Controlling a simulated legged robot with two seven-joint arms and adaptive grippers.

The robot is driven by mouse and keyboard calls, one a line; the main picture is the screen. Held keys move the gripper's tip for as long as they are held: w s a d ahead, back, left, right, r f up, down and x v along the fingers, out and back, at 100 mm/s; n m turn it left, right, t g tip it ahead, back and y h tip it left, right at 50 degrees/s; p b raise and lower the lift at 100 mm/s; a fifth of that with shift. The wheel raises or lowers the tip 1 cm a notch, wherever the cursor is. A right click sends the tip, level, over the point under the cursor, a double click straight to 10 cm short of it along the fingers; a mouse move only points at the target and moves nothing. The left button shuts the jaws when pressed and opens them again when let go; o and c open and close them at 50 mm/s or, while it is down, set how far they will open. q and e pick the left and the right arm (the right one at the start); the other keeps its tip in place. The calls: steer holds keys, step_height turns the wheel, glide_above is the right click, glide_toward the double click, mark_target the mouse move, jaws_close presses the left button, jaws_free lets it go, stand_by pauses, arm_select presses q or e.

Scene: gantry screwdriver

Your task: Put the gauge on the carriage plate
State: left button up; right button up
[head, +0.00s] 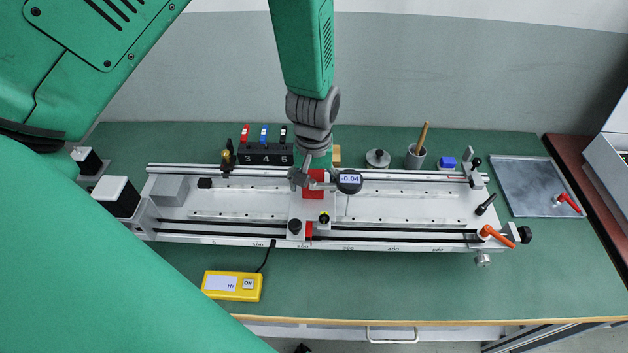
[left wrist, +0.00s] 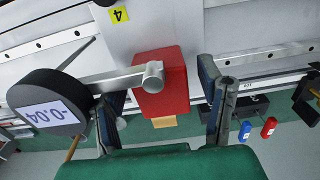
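The gauge has a red block base (head: 313,184), a metal arm and a round dark dial (head: 349,182) reading -0.04. The red block (left wrist: 164,88) and dial (left wrist: 46,104) also show in the left wrist view. The block appears to stand upright on the carriage plate (head: 311,212), towards its back edge. The silver plate (left wrist: 165,22) carries a yellow tag marked 4. My left gripper (head: 306,178) is over the block from behind. In the left wrist view its fingers (left wrist: 160,83) are spread on both sides of the block, with visible gaps. My right gripper is out of view.
The carriage sits on a long rail bench (head: 420,207). A black holder (head: 266,153) with coloured pieces, a round weight (head: 377,159) and a grey cup (head: 415,157) stand behind it. A yellow Hz box (head: 232,285) lies in front. The front right table is clear.

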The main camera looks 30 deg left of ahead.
mark_target(314, 180)
arm_select(q)
step_height(314, 180, up, 12)
stand_by(0.7)
steer(key=shift+d, duration=0.1)
stand_by(0.4)
